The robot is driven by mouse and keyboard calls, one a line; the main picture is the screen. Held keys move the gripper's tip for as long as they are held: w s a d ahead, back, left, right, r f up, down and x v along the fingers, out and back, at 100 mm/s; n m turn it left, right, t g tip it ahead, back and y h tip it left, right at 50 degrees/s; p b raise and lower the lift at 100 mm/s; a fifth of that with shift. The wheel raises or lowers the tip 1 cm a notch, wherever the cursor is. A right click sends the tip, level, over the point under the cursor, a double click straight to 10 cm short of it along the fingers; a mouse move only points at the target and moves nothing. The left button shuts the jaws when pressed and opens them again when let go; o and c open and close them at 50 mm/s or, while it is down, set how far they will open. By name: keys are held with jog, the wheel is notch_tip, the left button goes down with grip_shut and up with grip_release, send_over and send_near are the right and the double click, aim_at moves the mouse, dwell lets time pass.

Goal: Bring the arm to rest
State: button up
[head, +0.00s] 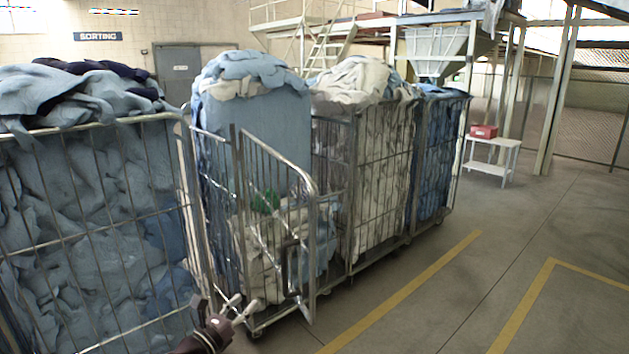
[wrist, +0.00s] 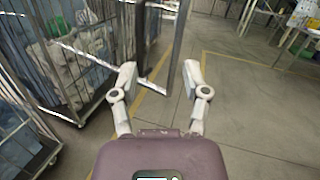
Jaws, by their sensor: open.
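My gripper (head: 241,304) is low in the head view, in front of the wire cage carts. In the wrist view my gripper (wrist: 159,72) has its two pale fingers spread apart, with nothing between them but the floor and part of a grey metal post behind. The gripper holds nothing. Most of my arm is out of the head view; only its dark end shows at the bottom edge.
A cart of blue cloth (head: 95,230) stands close at left. Beside it, a cart has an open gate (head: 275,190). A cart of cream cloth (head: 380,180) stands farther back. A red box (head: 483,131) sits on a small white table (head: 492,160). The yellow-lined floor (head: 450,290) at right is clear.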

jog(key=w+r+n+t+y, duration=0.1)
jog(key=w+n+t+y, duration=0.1)
jog(key=w+n+y, duration=0.6)
jog(key=w+r+n+t+y, duration=0.15)
jog(key=n+y, duration=0.45)
jog(key=n, duration=0.7)
jog(key=w+d+f+n+g+y, duration=0.2)
jog(key=d+f+n+g+y, duration=0.3)
jog(key=f+n, duration=0.45)
jog(key=s+d+f+n+g+h, duration=0.3)
jog(key=d+f+n+g, duration=0.35)
jog(key=d, duration=0.25)
jog(key=s+d+f+n+g+h, duration=0.2)
jog(key=s+d, duration=0.4)
jog(key=d, duration=0.3)
jog(key=s+d+f+n+g+h, duration=0.1)
jog(key=s+d+f+g+h, duration=0.2)
jog(key=d, duration=0.7)
jog(key=s+f+g, duration=0.2)
jog(key=s+g, duration=0.1)
jog(key=s, duration=0.1)
jog(key=shift+f+n+h, duration=0.2)
jog(key=shift+n+h, duration=0.2)
